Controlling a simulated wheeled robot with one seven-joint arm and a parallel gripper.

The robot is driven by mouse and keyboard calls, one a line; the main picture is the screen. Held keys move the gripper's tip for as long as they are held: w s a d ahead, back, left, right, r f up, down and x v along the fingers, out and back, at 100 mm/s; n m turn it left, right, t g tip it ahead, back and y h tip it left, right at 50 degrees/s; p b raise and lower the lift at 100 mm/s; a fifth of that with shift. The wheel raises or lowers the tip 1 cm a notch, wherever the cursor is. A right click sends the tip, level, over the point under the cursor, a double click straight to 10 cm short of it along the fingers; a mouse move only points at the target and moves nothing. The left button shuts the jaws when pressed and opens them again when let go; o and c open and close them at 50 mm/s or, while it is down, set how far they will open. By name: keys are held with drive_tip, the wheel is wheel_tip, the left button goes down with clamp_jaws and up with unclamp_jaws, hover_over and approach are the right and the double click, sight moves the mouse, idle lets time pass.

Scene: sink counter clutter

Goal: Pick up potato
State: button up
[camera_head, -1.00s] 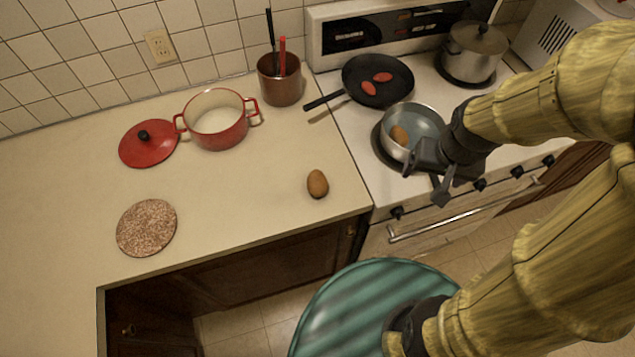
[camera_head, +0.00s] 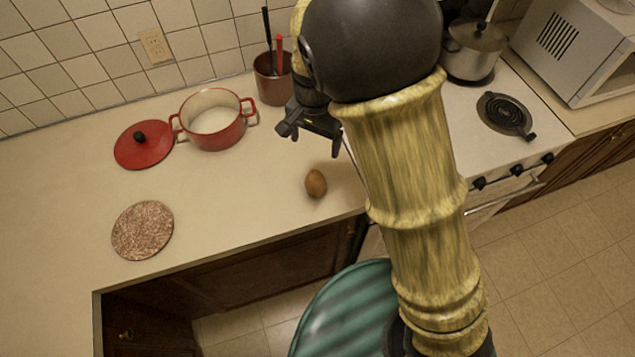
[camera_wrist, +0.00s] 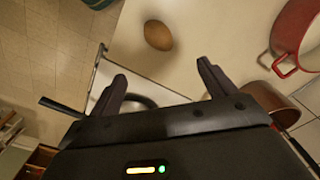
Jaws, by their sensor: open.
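A brown potato (camera_head: 316,183) lies alone on the beige counter (camera_head: 230,190) near its front right edge. It also shows in the wrist view (camera_wrist: 158,35), near the top, beyond my fingertips. My gripper (camera_head: 310,142) is open and empty above the counter, a little behind the potato and apart from it. In the wrist view its two fingers (camera_wrist: 160,75) are spread with nothing between them.
A red pot (camera_head: 213,130), its red lid (camera_head: 143,150) and a round speckled trivet (camera_head: 142,231) stand to the left. A brown utensil crock (camera_head: 270,88) is behind my gripper. My arm hides much of the stove.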

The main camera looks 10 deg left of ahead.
drive_tip(key=shift+w+d, duration=0.2)
drive_tip(key=p, duration=0.2)
approach(316, 180)
drive_tip(key=f, duration=0.5)
drive_tip(key=shift+w+a+f, duration=0.1)
drive_tip(key=shift+w+f, duration=0.1)
drive_tip(key=shift+f, duration=0.15)
drive_tip(key=shift+f+p, duration=0.55)
drive_tip(key=shift+p, duration=0.1)
drive_tip(key=shift+f+p, duration=0.7)
drive_tip(key=shift+f, duration=1.35)
drive_tip(key=shift+s, duration=0.1)
